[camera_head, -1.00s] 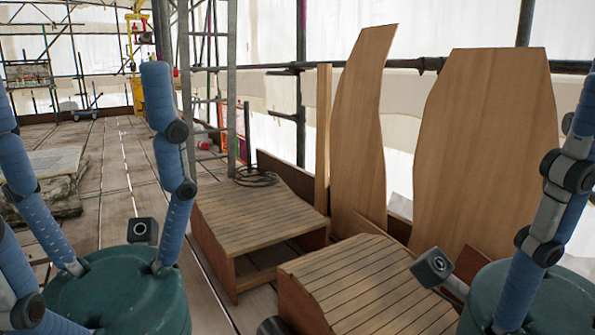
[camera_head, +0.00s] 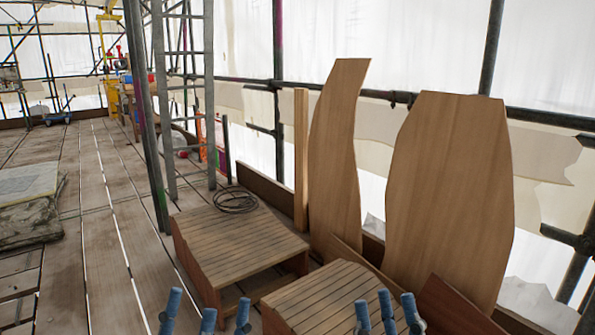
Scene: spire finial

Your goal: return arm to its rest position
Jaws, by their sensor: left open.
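My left gripper (camera_head: 207,314) shows at the bottom edge, left of centre, as separate upright blue fingertips. It is open, with nothing seen between the fingers. My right gripper (camera_head: 388,312) shows at the bottom edge, right of centre, also as blue fingertips standing apart with nothing seen between them. The palms and arms of both are below the picture. Both grippers are in front of the low slatted wooden boxes and touch nothing that I can see.
One slatted box (camera_head: 235,240) bears a coil of cable (camera_head: 236,201); another slatted box (camera_head: 330,292) stands nearer. A narrow curved panel (camera_head: 338,160) and a wide panel (camera_head: 452,190) lean by the scaffold rail. A ladder (camera_head: 186,100) stands behind. The plank floor (camera_head: 105,230) at left is largely clear.

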